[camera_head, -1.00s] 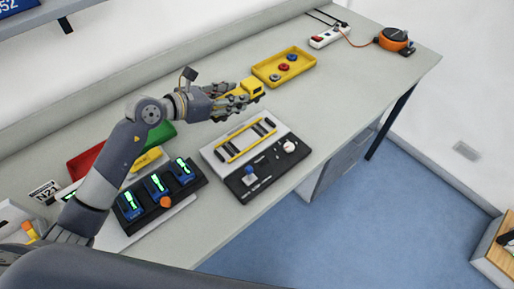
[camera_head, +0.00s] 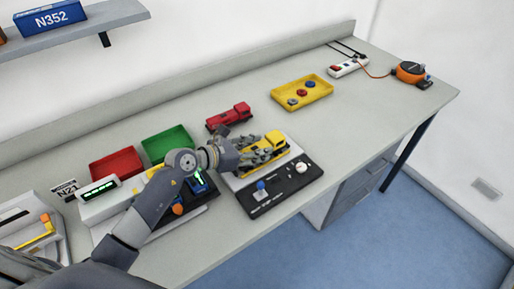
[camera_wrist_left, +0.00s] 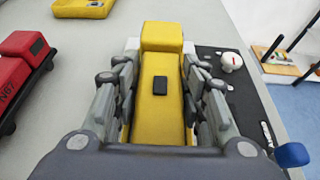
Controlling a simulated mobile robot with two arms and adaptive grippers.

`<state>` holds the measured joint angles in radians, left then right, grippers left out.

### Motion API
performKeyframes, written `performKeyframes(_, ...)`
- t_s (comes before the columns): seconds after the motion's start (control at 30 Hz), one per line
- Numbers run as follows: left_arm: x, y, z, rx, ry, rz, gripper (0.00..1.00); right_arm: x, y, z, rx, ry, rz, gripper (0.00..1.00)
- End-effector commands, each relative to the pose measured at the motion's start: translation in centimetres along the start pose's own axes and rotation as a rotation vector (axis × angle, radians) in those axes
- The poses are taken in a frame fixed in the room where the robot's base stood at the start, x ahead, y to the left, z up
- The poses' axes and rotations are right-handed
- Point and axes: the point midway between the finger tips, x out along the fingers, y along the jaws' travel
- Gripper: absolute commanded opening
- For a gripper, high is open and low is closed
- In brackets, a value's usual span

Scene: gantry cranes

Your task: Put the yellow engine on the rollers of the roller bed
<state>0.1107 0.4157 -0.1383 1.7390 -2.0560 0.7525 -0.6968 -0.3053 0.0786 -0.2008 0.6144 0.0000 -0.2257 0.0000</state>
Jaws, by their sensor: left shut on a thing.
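The yellow engine (camera_head: 275,138) is gripped lengthwise in my left gripper (camera_head: 268,152), over the roller bed (camera_head: 236,182). In the left wrist view the engine (camera_wrist_left: 161,95) lies between the two fingers of the gripper (camera_wrist_left: 158,78), its cab end pointing away. The fingers are shut on its sides. The engine and fingers hide most of the rollers and yellow rails. I cannot tell whether the engine touches the rollers. My right gripper is not in view.
A black panel (camera_head: 278,192) with a blue-knobbed lever and a white knob fronts the bed. A red engine (camera_head: 229,117) stands behind. Green (camera_head: 167,144) and red (camera_head: 116,165) trays are left; a yellow tray (camera_head: 302,94) is at the back. The bench's right part is mostly clear.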

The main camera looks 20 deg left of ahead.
Motion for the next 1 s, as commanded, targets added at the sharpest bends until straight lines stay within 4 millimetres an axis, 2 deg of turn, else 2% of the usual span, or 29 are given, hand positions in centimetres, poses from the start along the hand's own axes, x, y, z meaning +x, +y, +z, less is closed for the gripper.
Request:
performKeyframes(0.1,0.0,0.0,0.2,0.001,-0.003,0.001,0.07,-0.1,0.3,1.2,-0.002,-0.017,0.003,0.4)
performKeyframes(0.3,0.1,0.0,-0.2,0.001,-0.003,0.0,0.07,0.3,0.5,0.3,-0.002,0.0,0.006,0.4)
performKeyframes(0.33,0.2,0.0,-0.3,0.0,0.0,-0.001,0.42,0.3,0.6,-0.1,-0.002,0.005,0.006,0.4)
performKeyframes(0.4,0.1,0.0,-0.3,0.0,0.0,-0.001,0.57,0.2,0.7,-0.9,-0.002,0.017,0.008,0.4)
performKeyframes(0.43,0.1,0.0,-0.3,0.0,0.0,0.0,0.59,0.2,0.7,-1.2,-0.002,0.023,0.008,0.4)
performKeyframes(0.57,0.1,0.0,-0.3,0.0,0.0,0.0,0.59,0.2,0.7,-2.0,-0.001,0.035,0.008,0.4)
performKeyframes(0.83,-0.1,0.0,0.3,0.0,-0.001,0.0,0.59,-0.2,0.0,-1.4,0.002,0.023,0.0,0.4)
performKeyframes(1.0,-2.5,0.1,-0.2,0.004,0.003,0.001,0.59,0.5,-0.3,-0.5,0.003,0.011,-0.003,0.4)
